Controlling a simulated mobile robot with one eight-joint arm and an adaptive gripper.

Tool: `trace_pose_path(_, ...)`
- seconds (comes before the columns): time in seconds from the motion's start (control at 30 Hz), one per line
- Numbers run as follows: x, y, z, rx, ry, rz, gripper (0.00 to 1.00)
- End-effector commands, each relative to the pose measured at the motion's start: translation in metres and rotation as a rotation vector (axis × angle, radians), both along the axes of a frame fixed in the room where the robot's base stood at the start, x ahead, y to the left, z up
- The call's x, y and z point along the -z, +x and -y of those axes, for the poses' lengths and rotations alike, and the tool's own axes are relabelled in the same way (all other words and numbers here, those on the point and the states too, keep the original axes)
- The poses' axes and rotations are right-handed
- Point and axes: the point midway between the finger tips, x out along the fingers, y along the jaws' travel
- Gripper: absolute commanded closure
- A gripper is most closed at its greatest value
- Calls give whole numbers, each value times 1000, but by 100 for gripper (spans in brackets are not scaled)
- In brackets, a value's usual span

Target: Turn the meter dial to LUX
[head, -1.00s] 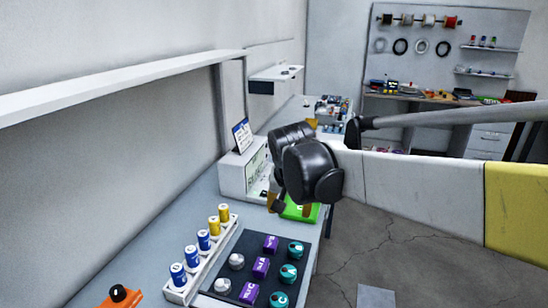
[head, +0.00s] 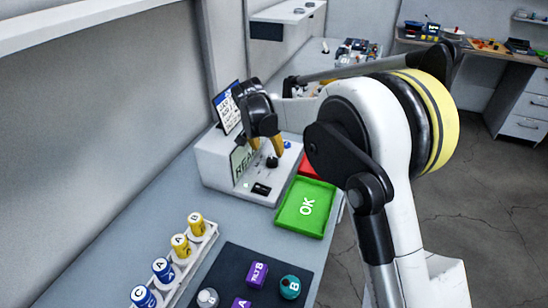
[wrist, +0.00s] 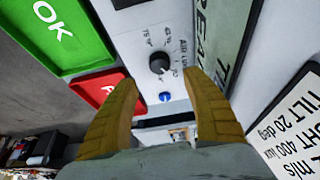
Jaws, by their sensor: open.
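The meter is a white box (head: 215,165) on the bench, with a pale display panel lettered "REA..." (head: 243,160). Its dial is a small black knob (wrist: 158,63) on the white face, with small labels around it. "AIR" seems readable on one side; the LUX mark and the pointer are too small to tell. A blue button (wrist: 165,97) sits beside the dial. My gripper (head: 265,146) is over the meter. In the wrist view its yellow fingers (wrist: 162,82) are spread apart, with the dial ahead, between and beyond the tips, apparently untouched.
A green OK tray (head: 291,219) and a red tray (head: 308,167) lie beside the meter. A sign card (head: 226,104) stands behind it. A rack of batteries (head: 206,238) and a dark mat (head: 236,262) with several purple and teal pieces occupy the near bench.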

Motion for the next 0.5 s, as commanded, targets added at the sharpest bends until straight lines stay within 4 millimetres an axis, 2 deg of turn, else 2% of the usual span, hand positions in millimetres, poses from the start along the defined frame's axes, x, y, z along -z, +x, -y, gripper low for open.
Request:
trace_pose_path(0.03, 13, 4, 2, 1, 0, 0, 43)
trace_pose_path(0.2, 46, 17, 8, 1, 0, 0, 43)
trace_pose_path(0.33, 65, 24, 10, 1, 0, 0, 43)
trace_pose_path(0.5, 77, 29, 13, 0, 0, 1, 43)
